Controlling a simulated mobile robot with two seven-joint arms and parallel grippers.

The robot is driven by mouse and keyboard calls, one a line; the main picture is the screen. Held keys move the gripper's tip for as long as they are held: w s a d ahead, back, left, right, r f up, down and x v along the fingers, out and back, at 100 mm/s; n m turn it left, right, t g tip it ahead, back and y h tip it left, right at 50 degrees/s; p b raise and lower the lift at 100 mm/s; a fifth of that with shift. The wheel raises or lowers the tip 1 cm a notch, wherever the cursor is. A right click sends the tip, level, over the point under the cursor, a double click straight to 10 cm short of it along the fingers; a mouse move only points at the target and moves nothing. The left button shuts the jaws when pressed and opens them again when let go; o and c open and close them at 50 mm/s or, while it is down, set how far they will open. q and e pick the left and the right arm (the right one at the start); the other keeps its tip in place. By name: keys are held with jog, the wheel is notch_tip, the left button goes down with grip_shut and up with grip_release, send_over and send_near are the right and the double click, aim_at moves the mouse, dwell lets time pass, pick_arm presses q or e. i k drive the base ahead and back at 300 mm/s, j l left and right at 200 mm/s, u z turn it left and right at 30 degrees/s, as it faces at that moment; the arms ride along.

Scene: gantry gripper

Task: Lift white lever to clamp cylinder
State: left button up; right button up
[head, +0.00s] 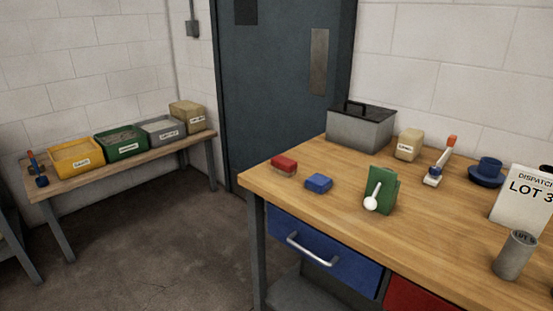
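A white lever (374,191) with a round knob at its low end sits on the front of a green upright block (386,189) on the wooden workbench (330,170). The lever slants, its knob low and to the left. A grey cylinder (514,257) with a dark, lettered top stands upright at the bench's front right, apart from the green block. No cylinder shows at the green block; its far side is hidden. Neither of my grippers is in view.
A red block (284,165) and a blue block (319,183) lie left of the green block. Behind are a grey lidded box (361,128), a tan block (408,144), an orange-handled device (440,161) and a blue round part (487,172). A white sign (521,198) stands right.

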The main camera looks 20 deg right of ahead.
aim_at(370, 203)
jog(key=z, duration=1.2)
